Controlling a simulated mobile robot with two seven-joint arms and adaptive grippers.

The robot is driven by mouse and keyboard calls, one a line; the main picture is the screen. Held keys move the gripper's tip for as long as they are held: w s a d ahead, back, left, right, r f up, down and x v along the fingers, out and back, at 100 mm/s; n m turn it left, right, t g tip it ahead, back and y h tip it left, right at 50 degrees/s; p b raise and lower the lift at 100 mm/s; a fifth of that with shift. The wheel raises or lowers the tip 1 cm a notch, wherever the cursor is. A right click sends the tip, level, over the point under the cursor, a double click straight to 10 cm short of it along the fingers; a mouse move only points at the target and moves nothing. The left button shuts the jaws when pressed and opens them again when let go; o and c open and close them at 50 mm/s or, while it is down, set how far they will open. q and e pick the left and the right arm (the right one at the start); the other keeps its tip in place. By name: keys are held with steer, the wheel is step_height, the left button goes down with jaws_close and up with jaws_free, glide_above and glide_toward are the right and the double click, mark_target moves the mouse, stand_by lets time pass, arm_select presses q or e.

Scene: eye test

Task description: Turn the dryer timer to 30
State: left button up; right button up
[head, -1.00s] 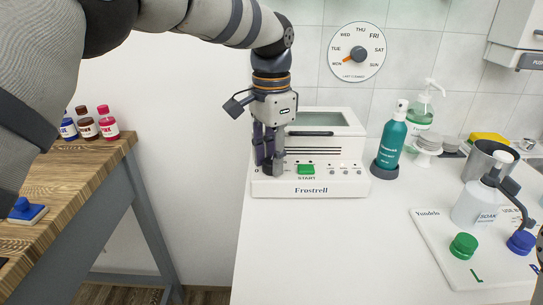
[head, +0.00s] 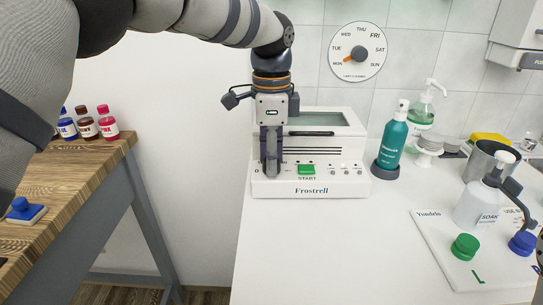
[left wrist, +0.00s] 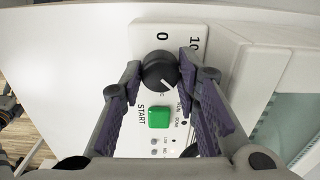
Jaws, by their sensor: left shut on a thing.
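The dryer (head: 345,173) is a white box marked Frostrell with a glazed lid and a green START button (head: 306,170). Its timer is a round dark knob (left wrist: 157,68) with a white pointer line, seen in the left wrist view. The pointer slants to the lower right there, away from the printed 0 and 10. My left gripper (head: 271,172) points down at the panel's left end, its fingers shut on the knob from both sides. In the head view gripper and fingers hide the knob. The 30 mark is not readable.
A teal bottle (head: 391,147) stands right of the dryer. A soap bottle (head: 474,205) and a white board (head: 428,227) with green and blue knobs are farther right, where dark parts, seemingly of my right arm, show. The counter front (head: 330,255) is clear.

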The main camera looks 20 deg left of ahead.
stand_by(0.3)
arm_select(q)
steer(key=o, duration=0.9)
step_height(320, 180, up, 12)
